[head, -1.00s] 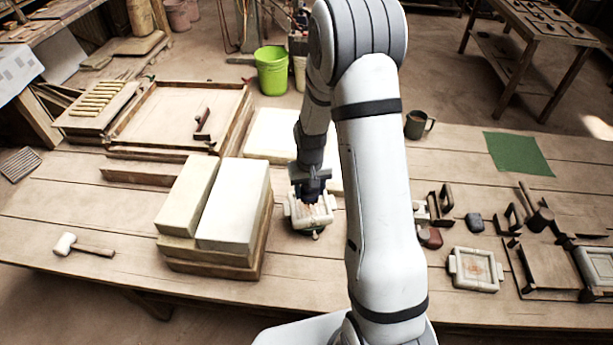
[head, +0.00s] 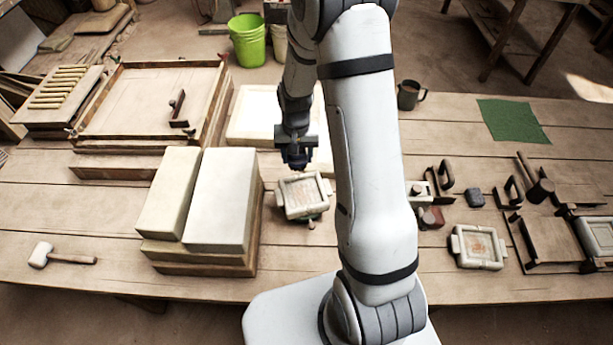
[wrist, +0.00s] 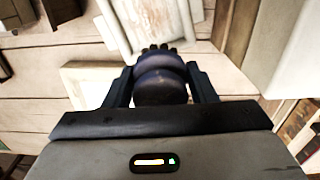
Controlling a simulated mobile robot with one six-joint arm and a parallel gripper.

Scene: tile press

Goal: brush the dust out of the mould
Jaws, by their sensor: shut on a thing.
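A pale, square mould (head: 303,196) with side handles lies on the bench, right of the stacked blocks. My gripper (head: 297,155) is shut on a dark, rounded brush (wrist: 160,84) with short dark bristles, pointing down. The gripper and brush are above and just behind the mould's far edge. In the wrist view the mould (wrist: 150,20) shows partly beyond the bristle tips, which hide some of its edge. I cannot tell whether any dust remains in it.
Two pale blocks (head: 222,198) on boards stand close left of the mould. A white slab (head: 250,118) lies behind. A second mould (head: 478,247) with reddish dust lies at the right, near several tools. A mallet (head: 60,255) lies at the front left.

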